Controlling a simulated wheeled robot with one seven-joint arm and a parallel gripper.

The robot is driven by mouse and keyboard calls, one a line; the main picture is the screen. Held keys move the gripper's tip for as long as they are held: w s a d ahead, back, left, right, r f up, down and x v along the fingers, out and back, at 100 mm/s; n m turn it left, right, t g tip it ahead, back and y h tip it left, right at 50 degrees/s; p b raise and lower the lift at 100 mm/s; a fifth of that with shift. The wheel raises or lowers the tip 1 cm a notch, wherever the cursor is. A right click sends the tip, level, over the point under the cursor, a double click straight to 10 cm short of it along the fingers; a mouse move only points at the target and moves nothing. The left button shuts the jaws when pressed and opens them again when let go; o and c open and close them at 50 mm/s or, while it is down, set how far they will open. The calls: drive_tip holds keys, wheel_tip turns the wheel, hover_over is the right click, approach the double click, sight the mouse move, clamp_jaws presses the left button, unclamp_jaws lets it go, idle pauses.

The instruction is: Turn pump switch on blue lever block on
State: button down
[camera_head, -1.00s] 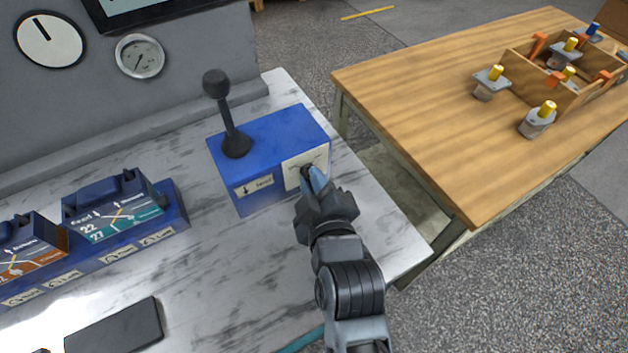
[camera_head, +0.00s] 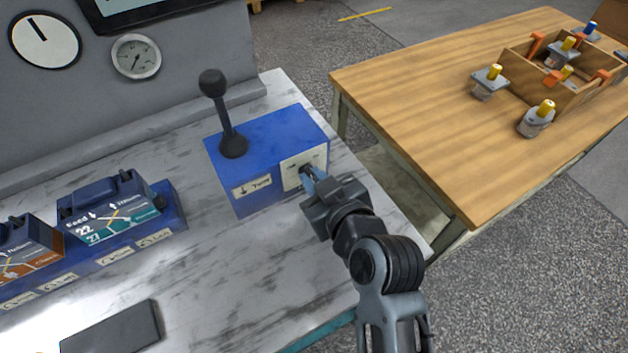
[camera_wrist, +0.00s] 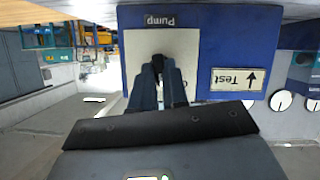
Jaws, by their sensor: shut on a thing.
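The blue lever block (camera_head: 268,140) stands on the marble-topped bench, with a black ball-ended lever (camera_head: 226,120) upright on its top. Its front has a small arrow label and a pale switch plate (camera_head: 292,168). In the wrist view the block (camera_wrist: 240,45) appears upside down, with a "Pump" label (camera_wrist: 172,20) by the plate and a "Test" label beside it. My gripper (camera_head: 308,174) is at the plate, its blue fingers shut on the black pump switch (camera_wrist: 163,62). The fingers partly hide the switch, and I cannot read its setting.
A dark flat box (camera_head: 112,328) lies at the front of the bench. A wooden table (camera_head: 420,100) with a parts box is at the right. Gauges are on the grey wall behind.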

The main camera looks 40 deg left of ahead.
drive_tip(key=m, duration=0.1)
drive_tip(key=m+g+b, duration=0.1)
drive_tip(key=m+g+y, duration=0.1)
drive_tip(key=shift+w+d+f+m+b, duration=0.1)
drive_tip(key=shift+w+d+m+b, duration=0.05)
drive_tip(key=shift+w+m+b, duration=0.2)
drive_tip(key=m+g+y+b, duration=0.1)
drive_tip(key=m+g, duration=0.1)
drive_tip(key=m, duration=0.1)
drive_tip(key=shift+f+m+y+b, duration=0.1)
drive_tip(key=shift+m+y+b, duration=0.2)
drive_tip(key=shift+m+b, duration=0.05)
idle(0.4)
drive_tip(key=c, duration=1.1)
unclamp_jaws()
drive_tip(key=shift+c, duration=0.2)
drive_tip(key=shift+w, duration=0.1)
drive_tip(key=shift+d, duration=0.15)
drive_tip(key=w+v, duration=0.1)
drive_tip(key=v, duration=0.6)
drive_tip(key=shift+s+d+b, duration=0.3)
drive_tip(key=shift+s+b, duration=0.1)
drive_tip(key=shift+s, duration=0.05)
